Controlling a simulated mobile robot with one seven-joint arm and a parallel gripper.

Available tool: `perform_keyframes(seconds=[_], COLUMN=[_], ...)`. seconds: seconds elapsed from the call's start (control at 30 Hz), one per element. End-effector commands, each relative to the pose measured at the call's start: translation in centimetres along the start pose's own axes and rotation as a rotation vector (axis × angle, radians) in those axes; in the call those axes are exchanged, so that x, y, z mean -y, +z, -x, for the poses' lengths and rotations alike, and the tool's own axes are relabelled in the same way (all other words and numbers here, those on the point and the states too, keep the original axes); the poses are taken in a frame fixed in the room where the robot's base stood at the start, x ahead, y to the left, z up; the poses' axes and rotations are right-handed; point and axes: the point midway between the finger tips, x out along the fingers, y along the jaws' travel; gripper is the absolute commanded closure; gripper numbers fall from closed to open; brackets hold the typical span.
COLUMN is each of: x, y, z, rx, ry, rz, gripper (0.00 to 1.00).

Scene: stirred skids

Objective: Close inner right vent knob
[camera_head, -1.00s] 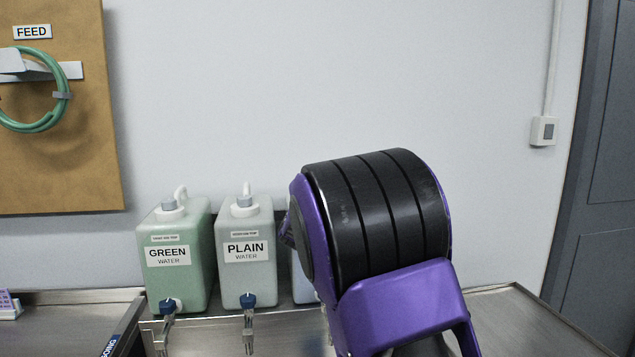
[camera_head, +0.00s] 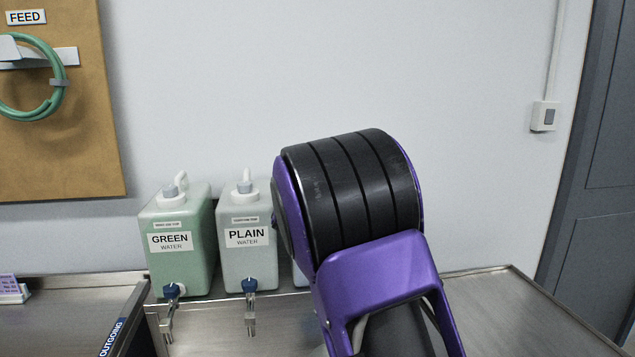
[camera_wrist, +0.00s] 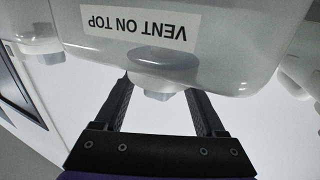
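Green water jug (camera_head: 180,262) and plain water jug (camera_head: 248,264) stand side by side in the head view, each with a grey knob on top. A third pale jug (camera_head: 299,276) is mostly hidden behind my arm. The wrist view looks upside down at a pale jug (camera_wrist: 220,55) labelled "VENT ON TOP", with a whitish vent knob (camera_wrist: 163,66) ending in a grey cap. My gripper (camera_wrist: 160,88) is open, its two dark fingers pointing at that knob, one tip on either side. I cannot tell whether they touch it. The head view hides my fingers behind my arm.
Other pale jugs show at the left (camera_wrist: 38,32) and right (camera_wrist: 302,68) of the wrist view, close by. Metal taps hang below the jugs over the steel bench (camera_head: 500,310).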

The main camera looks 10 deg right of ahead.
Motion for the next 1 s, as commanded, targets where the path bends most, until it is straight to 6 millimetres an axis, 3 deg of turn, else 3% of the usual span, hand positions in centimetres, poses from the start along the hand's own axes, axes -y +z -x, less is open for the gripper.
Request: perform_keyframes(seconds=[0.37, 0.47, 1.0], x=[0.1, 0.1, 0.0], y=[0.0, 0.0, 0.0], z=[0.9, 2.5, 14.9], rx=[0.001, 0.001, 0.000], ry=[-0.001, -0.002, -0.002], rz=[-0.001, -0.002, -0.001], gripper=[0.28, 0.28, 0.28])
